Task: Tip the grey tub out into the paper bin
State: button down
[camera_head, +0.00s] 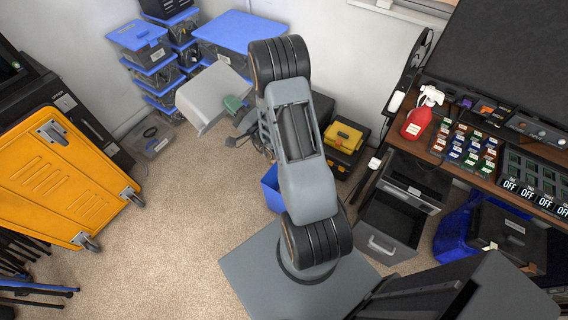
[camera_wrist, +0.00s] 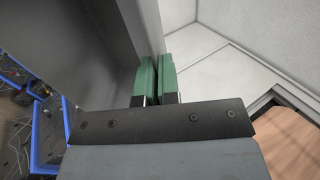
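The grey tub (camera_head: 203,97) is at the upper middle in the head view, tilted, beside my gripper (camera_head: 234,103) with its green fingers. In the wrist view my gripper's green fingers (camera_wrist: 157,78) are close together on the edge of the tub, whose grey wall (camera_wrist: 100,60) fills the upper left. The tub appears held up off the floor. Its inside and contents cannot be made out. A blue bin (camera_head: 271,188), perhaps the paper bin, stands on the floor below and right of the tub, partly hidden by my arm.
Blue-lidded crates (camera_head: 143,40) are stacked at the back left. A black and yellow toolbox (camera_head: 343,137) and an open grey drawer box (camera_head: 390,225) are right of my arm. Carpet at centre left is free.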

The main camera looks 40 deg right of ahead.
aim_at(386, 225)
jog(key=u, duration=0.75)
jog(key=k, duration=0.95)
jog(key=z, duration=0.9)
jog(key=i, duration=1)
